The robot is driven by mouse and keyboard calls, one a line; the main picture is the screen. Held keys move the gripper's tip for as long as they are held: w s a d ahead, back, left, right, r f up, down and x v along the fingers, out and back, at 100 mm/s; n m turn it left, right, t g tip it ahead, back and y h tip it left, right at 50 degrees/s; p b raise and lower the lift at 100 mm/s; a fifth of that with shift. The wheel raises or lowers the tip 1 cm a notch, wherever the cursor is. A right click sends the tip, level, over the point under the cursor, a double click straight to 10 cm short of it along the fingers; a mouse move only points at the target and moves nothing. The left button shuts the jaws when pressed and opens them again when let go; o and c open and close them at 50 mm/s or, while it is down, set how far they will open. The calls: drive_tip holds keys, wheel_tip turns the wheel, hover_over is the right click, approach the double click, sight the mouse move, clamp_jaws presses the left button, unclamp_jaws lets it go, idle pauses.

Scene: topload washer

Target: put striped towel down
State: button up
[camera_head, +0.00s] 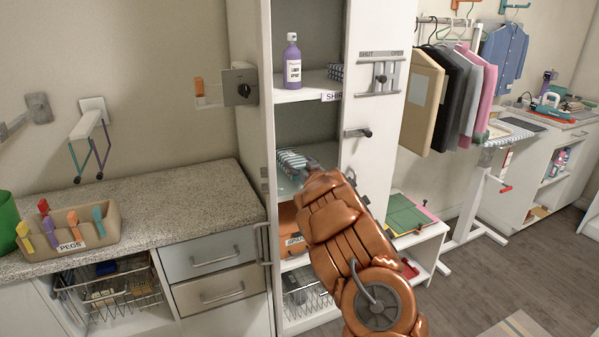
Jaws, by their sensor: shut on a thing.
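The striped towel (291,160) is a folded teal-and-white bundle inside the open tall white cabinet, just above the middle shelf. My gripper (306,167) reaches into the cabinet from the lower right and is shut on the towel's right end. My copper-coloured arm hides part of the shelf and the fingertips. I cannot tell whether the towel touches the shelf (287,187) under it.
The upper shelf holds a purple bottle (292,65) and a dark patterned folded item (335,72). The cabinet door (380,110) stands open at right. A counter with a peg box (70,230) is at left, and a clothes rail at right.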

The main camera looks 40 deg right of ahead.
drive_tip(key=shift+w+d, duration=0.2)
drive_tip(key=shift+f, duration=1.75)
drive_tip(key=shift+f, duration=0.1)
drive_tip(key=o, duration=1.1)
drive_tip(key=shift+b+v, duration=0.45)
drive_tip(key=shift+v, duration=5.6)
